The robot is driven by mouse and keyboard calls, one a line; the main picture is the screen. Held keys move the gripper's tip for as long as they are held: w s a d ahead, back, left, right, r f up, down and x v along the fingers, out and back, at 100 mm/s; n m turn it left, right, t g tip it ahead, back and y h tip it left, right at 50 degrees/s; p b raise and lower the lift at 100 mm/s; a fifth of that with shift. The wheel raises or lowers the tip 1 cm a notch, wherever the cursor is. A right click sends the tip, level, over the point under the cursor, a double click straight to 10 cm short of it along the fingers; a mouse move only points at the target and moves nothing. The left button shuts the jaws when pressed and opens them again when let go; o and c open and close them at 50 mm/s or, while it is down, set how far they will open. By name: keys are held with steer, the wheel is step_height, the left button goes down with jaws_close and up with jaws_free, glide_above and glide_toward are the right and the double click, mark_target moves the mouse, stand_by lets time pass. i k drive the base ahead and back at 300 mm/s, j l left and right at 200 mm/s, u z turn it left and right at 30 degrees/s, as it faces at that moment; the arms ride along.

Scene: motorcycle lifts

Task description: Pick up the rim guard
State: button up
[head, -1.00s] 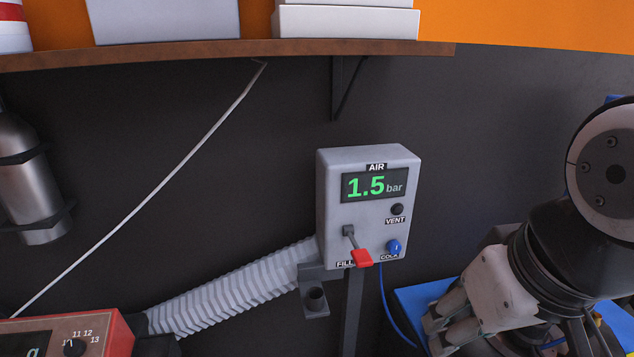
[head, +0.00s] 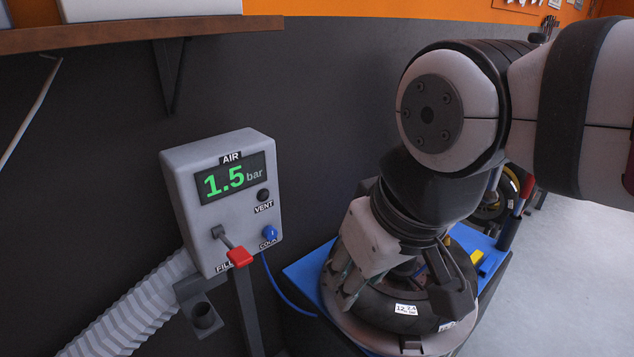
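No piece is clearly recognisable as the rim guard. A small yellow piece (head: 477,257) lies at the right of the blue surface, beside the tyre, and I cannot tell whether it is the guard. My gripper (head: 350,292) points down over the left part of a black tyre (head: 378,310) with a white label. I see nothing clearly held. The arm hides much of the wheel's middle.
A grey air box (head: 222,205) reading 1.5 bar, with a red-tipped lever (head: 240,257), stands left of the tyre. A blue hose (head: 285,295) runs from it. The blue surface (head: 312,270) surrounds the tyre. A shelf (head: 120,36) hangs above left. Pale floor is clear at right.

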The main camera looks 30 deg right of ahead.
mark_target(476, 256)
steer(key=j+z, duration=0.5)
steer(key=z, duration=0.2)
steer(key=l+z, duration=0.25)
steer(key=z, duration=0.15)
steer(key=i+l+z, duration=0.15)
steer(key=z, duration=0.25)
steer(key=l+u, duration=0.45)
steer(key=l, duration=0.95)
steer(key=k, duration=0.05)
